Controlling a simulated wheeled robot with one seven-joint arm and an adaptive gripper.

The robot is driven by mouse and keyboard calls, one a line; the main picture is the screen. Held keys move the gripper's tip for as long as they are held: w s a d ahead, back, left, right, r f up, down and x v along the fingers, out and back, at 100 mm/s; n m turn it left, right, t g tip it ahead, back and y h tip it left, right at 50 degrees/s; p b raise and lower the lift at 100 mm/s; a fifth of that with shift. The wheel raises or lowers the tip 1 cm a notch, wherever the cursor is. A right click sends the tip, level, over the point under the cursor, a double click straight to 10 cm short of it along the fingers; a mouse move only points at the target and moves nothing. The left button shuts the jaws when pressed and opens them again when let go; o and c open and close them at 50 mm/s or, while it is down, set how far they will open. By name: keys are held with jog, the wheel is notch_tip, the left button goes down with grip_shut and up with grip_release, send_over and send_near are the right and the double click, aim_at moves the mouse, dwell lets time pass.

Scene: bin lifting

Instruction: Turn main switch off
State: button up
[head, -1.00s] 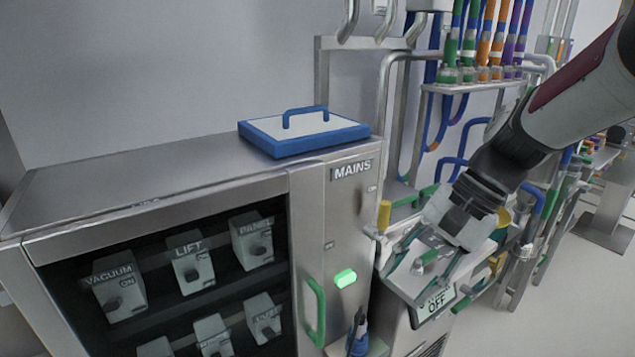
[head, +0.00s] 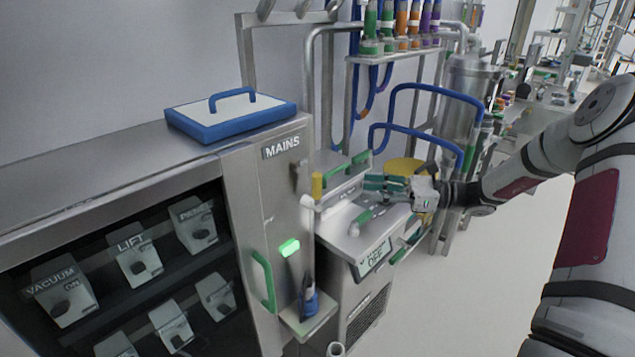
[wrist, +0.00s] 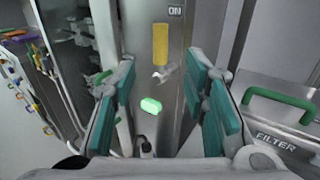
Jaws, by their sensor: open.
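The main switch is a yellow handle (head: 318,185) on a pale pivot, on the right side of the steel MAINS cabinet (head: 235,185). In the wrist view the yellow handle (wrist: 160,45) points up, just below an ON label (wrist: 175,11). My gripper (head: 374,185) has teal fingers, is open and empty, and points left toward the handle, apart from it. In the wrist view my gripper (wrist: 162,85) has its fingers spread either side of the handle's line, with the handle beyond them.
A lit green lamp (head: 289,247) is on the cabinet, above a small shelf (head: 312,320) holding a dark blue tool. A steel unit with an OFF display (head: 375,257) stands right of the cabinet. The green FILTER handle (wrist: 280,103) is at right in the wrist view.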

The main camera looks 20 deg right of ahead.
aim_at(317, 183)
jog(key=p+x, duration=0.2)
jog(key=x, duration=1.1)
jog(key=shift+w+a, duration=0.3)
grip_shut()
